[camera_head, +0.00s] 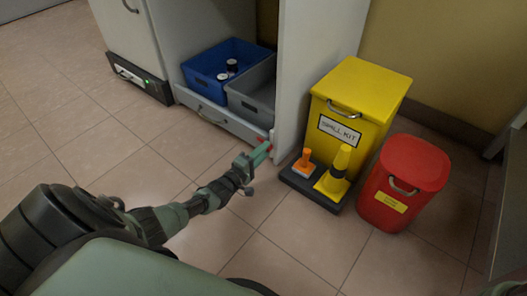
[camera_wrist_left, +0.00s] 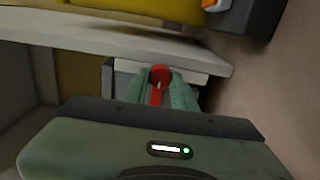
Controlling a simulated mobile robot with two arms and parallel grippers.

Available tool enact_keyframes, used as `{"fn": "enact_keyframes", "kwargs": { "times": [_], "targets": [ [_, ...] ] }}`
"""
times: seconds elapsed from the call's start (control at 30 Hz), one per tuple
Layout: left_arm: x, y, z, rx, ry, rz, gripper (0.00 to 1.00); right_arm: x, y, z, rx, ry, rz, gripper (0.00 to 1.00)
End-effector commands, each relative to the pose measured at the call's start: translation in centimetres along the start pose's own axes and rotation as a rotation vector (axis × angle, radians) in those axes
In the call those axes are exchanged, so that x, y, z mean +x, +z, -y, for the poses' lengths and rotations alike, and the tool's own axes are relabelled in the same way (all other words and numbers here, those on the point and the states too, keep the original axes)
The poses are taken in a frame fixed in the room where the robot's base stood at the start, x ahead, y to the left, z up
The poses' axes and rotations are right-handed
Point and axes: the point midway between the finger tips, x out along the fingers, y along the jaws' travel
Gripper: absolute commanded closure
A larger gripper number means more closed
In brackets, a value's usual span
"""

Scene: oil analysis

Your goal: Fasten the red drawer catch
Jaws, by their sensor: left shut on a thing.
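The red drawer catch (camera_wrist_left: 160,75) shows in the left wrist view, between the green fingers of my left gripper (camera_wrist_left: 160,92). In the head view my left gripper (camera_head: 260,155) reaches the right front corner of the low drawer (camera_head: 226,121), beside the cabinet's side panel. Only a small bit of the red catch (camera_head: 271,137) shows there past the fingertips. The gripper is shut on the catch. Whether the catch is turned across the drawer cannot be told. My right gripper is not in view.
A blue bin (camera_head: 200,72) with two small jars and a grey bin (camera_head: 245,108) stand in the drawer. Right of the cabinet are a yellow spill kit box (camera_head: 375,85), a dark tray (camera_head: 300,183) with orange and yellow items, and a red bin (camera_head: 405,185). The tiled floor in front is clear.

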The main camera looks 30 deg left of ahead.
Motion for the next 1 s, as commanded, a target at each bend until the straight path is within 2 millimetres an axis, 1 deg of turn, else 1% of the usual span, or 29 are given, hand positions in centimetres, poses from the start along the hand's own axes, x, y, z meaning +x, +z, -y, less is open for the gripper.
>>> {"fn": "enact_keyframes", "kwargs": {
  "times": [0.07,0.1,0.13,0.17,0.47,0.57,0.67,0.8,0.9,1.0],
  "targets": [
    [-0.1,0.0,0.2,-0.002,-0.003,-0.001,1.00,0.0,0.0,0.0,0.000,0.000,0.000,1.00],
    [-0.1,0.0,0.2,-0.001,-0.003,-0.001,0.66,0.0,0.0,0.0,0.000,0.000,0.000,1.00],
    [-0.1,0.0,0.2,-0.001,-0.003,-0.001,0.57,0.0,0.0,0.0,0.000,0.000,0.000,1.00],
    [-0.1,0.0,0.2,-0.001,-0.003,-0.001,0.52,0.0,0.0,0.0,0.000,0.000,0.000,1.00],
    [-0.1,0.0,0.0,0.000,-0.001,-0.001,0.52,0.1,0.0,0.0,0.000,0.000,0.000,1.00],
    [-0.8,0.0,-0.1,0.000,-0.002,-0.001,0.52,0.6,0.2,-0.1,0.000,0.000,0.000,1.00],
    [-2.3,0.0,-0.3,-0.001,-0.005,-0.001,0.52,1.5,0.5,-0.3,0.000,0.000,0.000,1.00],
    [-4.8,0.0,-0.3,-0.001,-0.005,-0.001,0.52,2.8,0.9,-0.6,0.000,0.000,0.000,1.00],
    [-6.3,0.0,-0.2,-0.001,-0.004,-0.002,0.52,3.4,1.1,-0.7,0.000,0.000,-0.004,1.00],
    [-7.3,-0.1,-0.1,-0.001,-0.003,-0.002,0.52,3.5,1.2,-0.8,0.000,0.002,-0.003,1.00]
  ]
}}
